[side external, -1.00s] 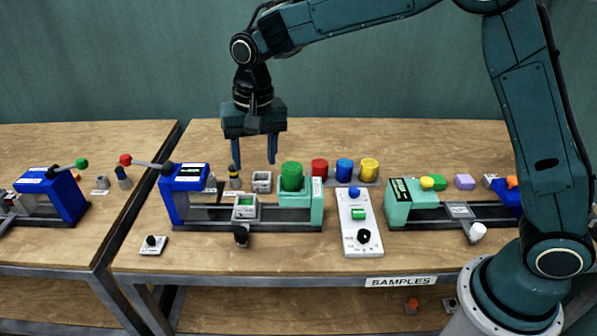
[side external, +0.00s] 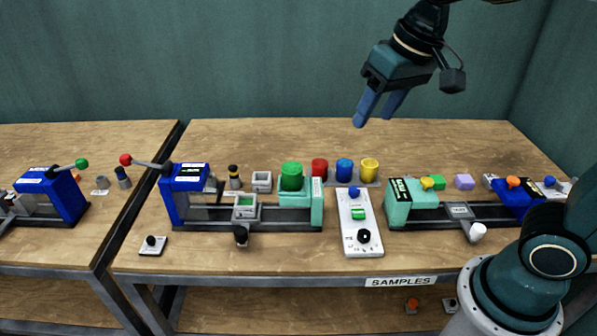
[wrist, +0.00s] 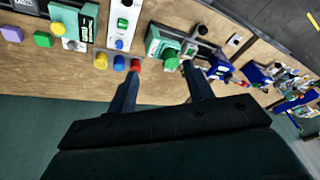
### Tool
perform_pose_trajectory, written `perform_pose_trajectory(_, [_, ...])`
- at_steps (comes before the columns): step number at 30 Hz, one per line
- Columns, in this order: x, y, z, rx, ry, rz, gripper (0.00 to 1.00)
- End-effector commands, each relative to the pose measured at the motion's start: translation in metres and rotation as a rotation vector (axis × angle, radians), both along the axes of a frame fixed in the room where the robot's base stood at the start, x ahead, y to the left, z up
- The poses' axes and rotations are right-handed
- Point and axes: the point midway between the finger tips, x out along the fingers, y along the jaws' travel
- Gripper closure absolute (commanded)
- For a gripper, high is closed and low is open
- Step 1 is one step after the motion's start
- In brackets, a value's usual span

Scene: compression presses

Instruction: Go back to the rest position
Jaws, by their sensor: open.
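My gripper (side external: 377,106) is open and empty, raised high above the back of the table, with its blue fingers pointing down and to the left. In the wrist view its two fingers (wrist: 163,90) stand apart with nothing between them. Below it on the table stand a green cylinder (side external: 291,177), a red cylinder (side external: 320,168), a blue cylinder (side external: 344,170) and a yellow cylinder (side external: 369,169). The green one stands on the teal end of the blue press (side external: 190,182).
A white control panel (side external: 360,228) lies between that press and a teal press (side external: 402,205) at right. A second table (side external: 60,250) with another blue press (side external: 60,197) is at left. The back strip of the wooden table (side external: 270,135) is clear.

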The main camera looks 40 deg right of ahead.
Motion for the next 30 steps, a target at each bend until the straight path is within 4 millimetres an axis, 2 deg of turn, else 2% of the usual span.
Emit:
perform_pose_trajectory(1, [-0.012, -0.005, 0.002, -0.005, -0.017, 0.009, 0.48])
perform_pose_trajectory(6, [-0.046, -0.017, 0.000, -0.030, -0.063, 0.050, 0.48])
perform_pose_trajectory(15, [-0.100, -0.032, -0.014, -0.080, -0.138, 0.116, 0.48])
perform_pose_trajectory(21, [-0.118, -0.036, -0.022, -0.102, -0.162, 0.143, 0.48])
perform_pose_trajectory(30, [-0.122, -0.037, -0.025, -0.108, -0.166, 0.149, 0.48])
